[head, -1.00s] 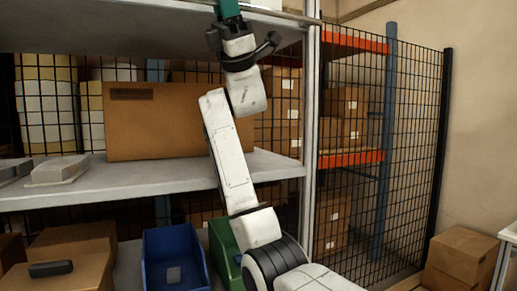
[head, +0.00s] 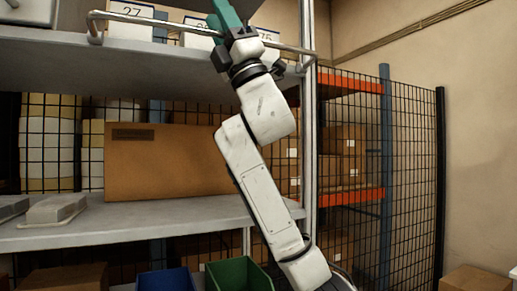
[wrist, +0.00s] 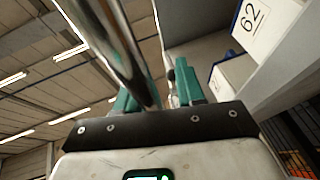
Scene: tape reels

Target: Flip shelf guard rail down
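The guard rail (head: 168,25) is a shiny metal bar along the front of the upper shelf (head: 130,65). It stands raised above the shelf edge, with bent ends at left and right, in front of labelled boxes. My gripper (head: 222,12) has teal fingers and is at the rail, right of its middle; the fingertips are cut off by the top of the head view. In the wrist view, the rail (wrist: 115,45) runs close past the left finger, and the fingers of my gripper (wrist: 155,88) are spread apart. Whether they touch the rail is unclear.
White boxes with number labels (head: 132,8) stand behind the rail. The middle shelf holds a large cardboard box (head: 160,165) and a grey case (head: 55,208). A shelf post (head: 308,120) stands close right of my arm. Blue (head: 165,280) and green bins (head: 238,275) are below.

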